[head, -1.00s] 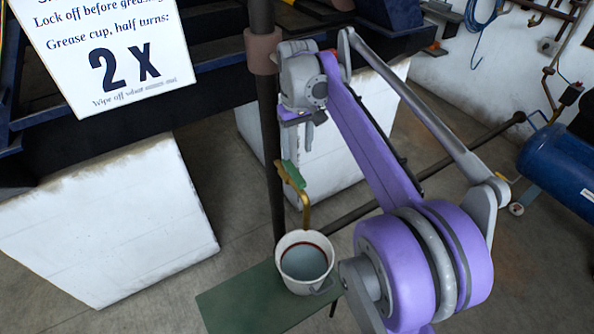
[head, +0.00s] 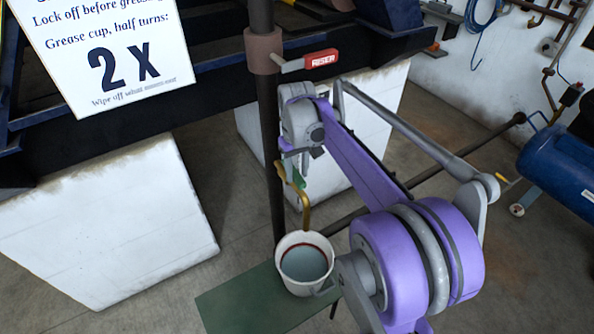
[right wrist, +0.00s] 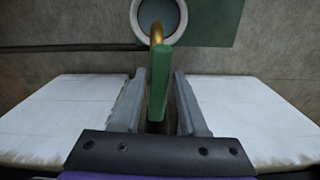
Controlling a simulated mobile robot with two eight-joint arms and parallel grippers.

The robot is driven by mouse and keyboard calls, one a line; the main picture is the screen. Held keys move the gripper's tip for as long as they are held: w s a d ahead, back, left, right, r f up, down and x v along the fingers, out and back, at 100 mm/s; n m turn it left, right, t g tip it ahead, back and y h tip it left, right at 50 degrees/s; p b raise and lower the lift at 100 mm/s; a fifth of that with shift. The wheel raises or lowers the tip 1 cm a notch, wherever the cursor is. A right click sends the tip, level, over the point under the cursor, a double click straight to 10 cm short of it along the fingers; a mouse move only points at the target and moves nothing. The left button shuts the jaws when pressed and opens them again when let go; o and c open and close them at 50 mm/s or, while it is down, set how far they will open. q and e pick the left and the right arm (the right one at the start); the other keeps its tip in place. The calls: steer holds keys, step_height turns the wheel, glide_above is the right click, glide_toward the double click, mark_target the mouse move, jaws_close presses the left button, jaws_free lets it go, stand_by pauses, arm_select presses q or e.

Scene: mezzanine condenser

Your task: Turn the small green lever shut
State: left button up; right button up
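The small green lever (right wrist: 159,85) sits on a brass tap with a curved spout. In the right wrist view it stands between the two open fingers of my right gripper (right wrist: 158,105), with a gap on at least the right side. In the head view the green lever (head: 299,178) is partly hidden by my right gripper (head: 296,165), which is down at it beside the dark upright pipe. The brass spout (head: 305,212) hangs over a white bucket (head: 283,247). My left gripper is not in view.
A red-handled lever marked RISER (head: 321,59) is higher on the upright pipe (head: 268,120). The bucket stands on a green board (head: 232,302). White blocks (head: 110,220) flank the area. A blue tank (head: 562,165) lies at right.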

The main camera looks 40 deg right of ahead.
jaws_close()
stand_by(1.1)
